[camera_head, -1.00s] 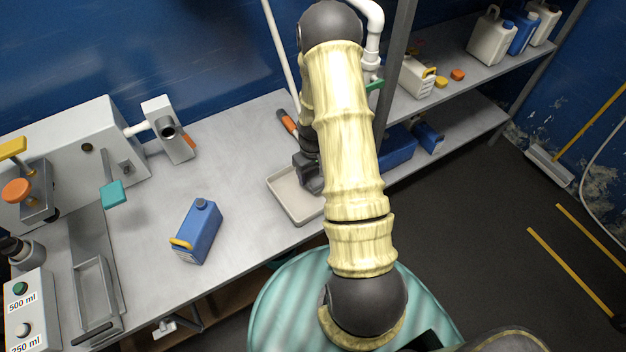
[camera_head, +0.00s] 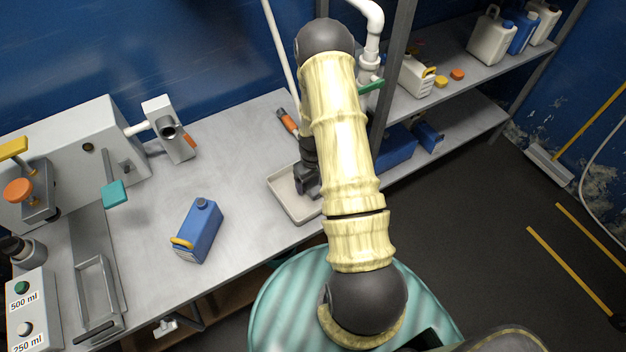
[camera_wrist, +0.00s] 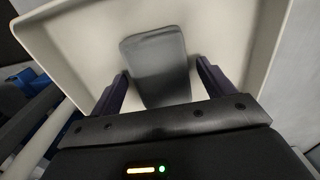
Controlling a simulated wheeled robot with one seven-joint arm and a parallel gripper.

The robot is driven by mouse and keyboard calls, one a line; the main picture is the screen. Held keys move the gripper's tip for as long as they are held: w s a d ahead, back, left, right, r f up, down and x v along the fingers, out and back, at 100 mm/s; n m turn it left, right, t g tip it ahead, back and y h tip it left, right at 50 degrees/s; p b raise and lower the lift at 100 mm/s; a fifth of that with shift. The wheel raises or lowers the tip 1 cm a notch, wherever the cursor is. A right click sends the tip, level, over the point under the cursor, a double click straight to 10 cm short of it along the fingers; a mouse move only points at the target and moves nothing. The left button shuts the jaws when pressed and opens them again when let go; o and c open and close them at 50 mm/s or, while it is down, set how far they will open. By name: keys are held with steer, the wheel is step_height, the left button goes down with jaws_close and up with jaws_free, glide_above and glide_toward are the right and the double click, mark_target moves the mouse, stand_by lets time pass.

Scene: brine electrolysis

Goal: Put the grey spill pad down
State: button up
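The grey spill pad (camera_wrist: 160,62) shows in the wrist view as a flat, rounded piece against the floor of the pale tray (camera_wrist: 75,55). My gripper (camera_wrist: 163,72) has its two dark fingers on either side of the pad's near end. A narrow light gap shows between the pad and the right finger, so the fingers look apart from it. In the head view my gripper (camera_head: 306,182) is low over the tray (camera_head: 284,208) near the bench's right end. I cannot make out the pad there; my arm and gripper cover part of the tray.
An orange-handled tool (camera_head: 287,121) lies behind the tray. A white pipe (camera_head: 370,45) and a grey post rise close to my arm. The bench between jug and tray is clear.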

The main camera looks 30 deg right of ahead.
mark_target(312, 183)
step_height(312, 183, up, 12)
steer(key=b, duration=0.1)
steer(key=shift+r+b, duration=0.15)
steer(key=shift+b, duration=0.2)
stand_by(0.4)
stand_by(0.4)
steer(key=s+a+r+m+t, duration=0.1)
steer(key=s+a+r+t, duration=0.1)
steer(key=s+a+r, duration=1)
step_height(312, 183, up, 4)
steer(key=shift+s+a+f+t, duration=0.15)
steer(key=shift+a+t, duration=0.15)
steer(key=shift+a, duration=0.5)
